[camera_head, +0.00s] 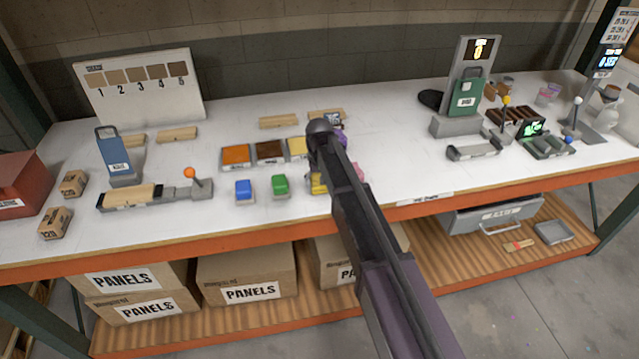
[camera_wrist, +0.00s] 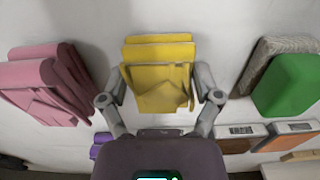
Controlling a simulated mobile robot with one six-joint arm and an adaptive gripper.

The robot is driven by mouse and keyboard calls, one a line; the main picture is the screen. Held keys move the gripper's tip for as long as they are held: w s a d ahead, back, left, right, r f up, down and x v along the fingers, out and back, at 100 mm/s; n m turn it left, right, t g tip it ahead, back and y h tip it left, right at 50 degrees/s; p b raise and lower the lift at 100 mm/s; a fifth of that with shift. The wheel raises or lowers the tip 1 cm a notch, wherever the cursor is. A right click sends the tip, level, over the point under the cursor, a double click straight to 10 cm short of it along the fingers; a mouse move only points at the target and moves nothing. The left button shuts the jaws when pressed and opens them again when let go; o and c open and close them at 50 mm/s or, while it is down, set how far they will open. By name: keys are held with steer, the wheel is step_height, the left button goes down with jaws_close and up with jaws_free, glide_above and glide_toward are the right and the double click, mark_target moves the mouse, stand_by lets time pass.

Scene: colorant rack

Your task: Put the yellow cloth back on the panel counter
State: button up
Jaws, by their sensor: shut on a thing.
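The yellow cloth (camera_wrist: 160,75) is folded and sits between the two fingers of my gripper (camera_wrist: 162,88) in the wrist view. The fingers are shut on its left and right sides. In the head view only a small part of the yellow cloth (camera_head: 318,184) shows, left of my arm; my arm hides the rest and the fingertips. The white counter top (camera_head: 400,150) lies under and around it. I cannot tell whether the cloth touches the counter or is just above it.
A pink cloth (camera_wrist: 45,85) lies on one side and a green block (camera_wrist: 290,85) on the other. A blue block (camera_head: 244,190) is farther left. Colored trays (camera_head: 236,156) sit behind, near a purple item (camera_wrist: 99,145). Clear counter lies to the right (camera_head: 405,175).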

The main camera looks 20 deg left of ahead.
steer(key=shift+f, duration=0.15)
steer(key=o, duration=0.8)
step_height(320, 180, up, 12)
steer(key=p, duration=1.2)
steer(key=shift+r, duration=0.2)
steer(key=shift+d, duration=0.1)
stand_by(0.7)
